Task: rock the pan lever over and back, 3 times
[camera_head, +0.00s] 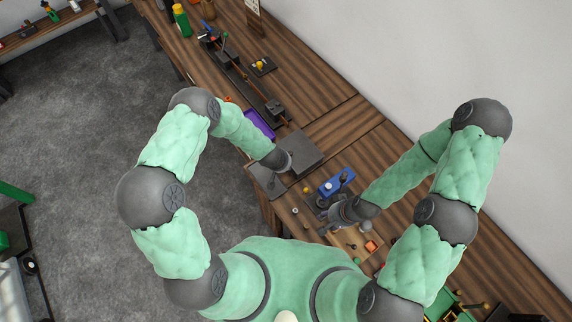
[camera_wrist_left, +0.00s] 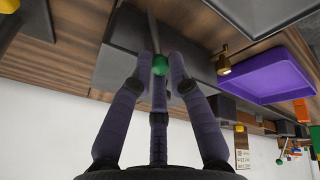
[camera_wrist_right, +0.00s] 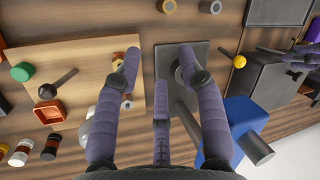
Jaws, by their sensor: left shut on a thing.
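A lever with a green ball knob (camera_wrist_left: 160,65) and a thin grey rod shows in the left wrist view. I take it for the pan lever, though I see no label. My left gripper (camera_wrist_left: 160,58) is shut around it, the knob and rod between its fingers. The rod runs up in front of a dark grey box (camera_wrist_left: 120,62); where it pivots is not clear. In the head view my left wrist hangs beside the grey box (camera_head: 297,152). My right gripper (camera_wrist_right: 157,62) is open and empty above a wooden board and dark plate (camera_wrist_right: 201,58).
A purple tray (camera_wrist_left: 258,74) lies near the box. Near my right gripper are a blue block (camera_wrist_right: 232,125), a yellow knob (camera_wrist_right: 239,62), an orange square tray (camera_wrist_right: 50,112) and a green disc (camera_wrist_right: 22,72). More parts stand along the wooden bench toward the top of the head view.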

